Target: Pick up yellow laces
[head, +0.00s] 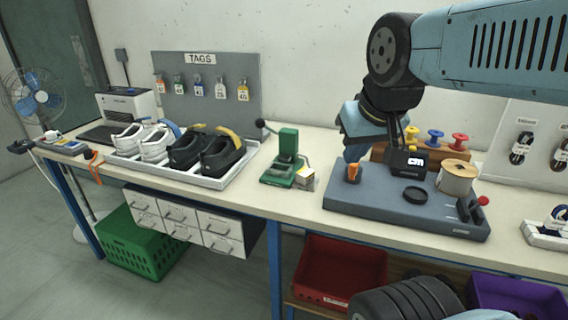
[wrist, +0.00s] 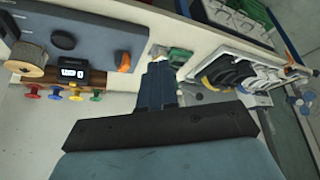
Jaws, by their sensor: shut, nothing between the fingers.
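No loose yellow laces can be made out for certain. A small yellow spool (head: 411,133) stands in a row with blue and red spools on a wooden rack behind the grey machine; it also shows in the wrist view (wrist: 96,96). A curved yellow strip (head: 229,135) lies at a black shoe in the white tray; I cannot tell what it is. My gripper (head: 353,152) is above the left end of the grey machine, left of the spools. Its fingers (wrist: 159,72) are together and hold nothing.
The grey machine (head: 400,205) carries an orange knob (head: 352,173), a thread roll (head: 458,177) and a lever. A green press (head: 286,155) stands left of it. The shoe tray (head: 190,177) is further left. A tray with blue-banded items (head: 545,240) is at the right.

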